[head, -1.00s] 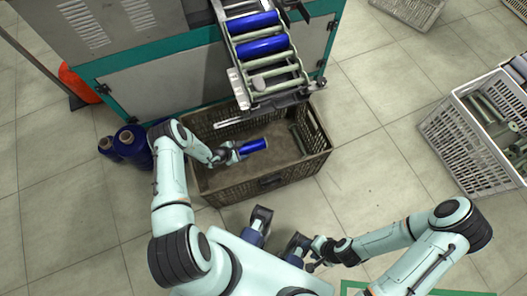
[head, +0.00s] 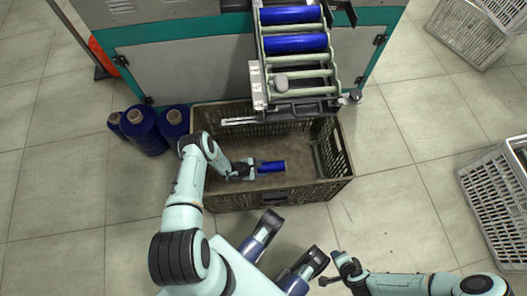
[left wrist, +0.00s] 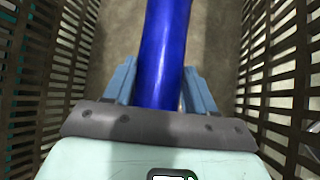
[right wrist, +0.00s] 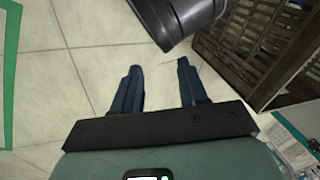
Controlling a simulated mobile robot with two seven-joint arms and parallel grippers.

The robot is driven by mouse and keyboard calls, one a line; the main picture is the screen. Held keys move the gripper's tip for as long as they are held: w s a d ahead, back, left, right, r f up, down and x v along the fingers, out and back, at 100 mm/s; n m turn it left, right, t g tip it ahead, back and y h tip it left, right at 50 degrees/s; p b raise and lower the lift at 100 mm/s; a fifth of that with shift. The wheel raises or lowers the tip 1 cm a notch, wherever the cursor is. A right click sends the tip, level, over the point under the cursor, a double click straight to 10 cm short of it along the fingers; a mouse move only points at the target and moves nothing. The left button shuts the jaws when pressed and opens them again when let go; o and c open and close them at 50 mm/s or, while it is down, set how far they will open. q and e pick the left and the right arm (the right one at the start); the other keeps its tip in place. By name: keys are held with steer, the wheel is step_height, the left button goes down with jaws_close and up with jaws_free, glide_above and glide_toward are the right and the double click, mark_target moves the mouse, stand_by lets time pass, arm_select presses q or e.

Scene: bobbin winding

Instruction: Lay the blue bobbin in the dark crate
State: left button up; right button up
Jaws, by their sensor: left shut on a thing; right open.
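The blue bobbin (head: 271,167) is held by my left gripper (head: 250,169) inside the dark crate (head: 262,199). In the left wrist view the bobbin (left wrist: 163,50) lies between the two fingers, with the crate's slatted walls (left wrist: 58,70) on both sides and its floor beyond. I cannot tell whether the bobbin touches the crate floor. My right gripper (right wrist: 158,85) is open and empty above the tiled floor. It also shows in the head view (head: 328,271), outside the crate at the lower right.
A roller conveyor (head: 300,73) with blue bobbins overhangs the crate's back edge. Large blue spools (head: 146,134) stand left of the crate. A white crate (head: 500,200) is at the right, and another (head: 465,32) at the back right. Tiles between are clear.

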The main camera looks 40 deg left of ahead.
mark_target(261, 171)
arm_select(q)
step_height(261, 171, down, 3)
steer(key=shift+f+b, duration=0.15)
steer(key=shift+b, duration=0.35)
step_height(261, 171, down, 6)
steer(key=b, duration=0.3)
step_height(261, 171, down, 4)
steer(key=b, duration=0.3)
steer(key=shift+f, duration=0.2)
arm_select(e)
steer(key=s+d+f+m+g, duration=0.1)
steer(key=s+d+f+g, duration=0.2)
steer(key=s+f, duration=0.7)
steer(key=shift+s+f+g, duration=0.15)
steer(key=shift+f+g, duration=0.25)
steer(key=shift+g, duration=0.2)
arm_select(q)
steer(key=o, duration=1.3)
steer(key=shift+f, duration=0.1)
steer(key=shift+o, duration=0.2)
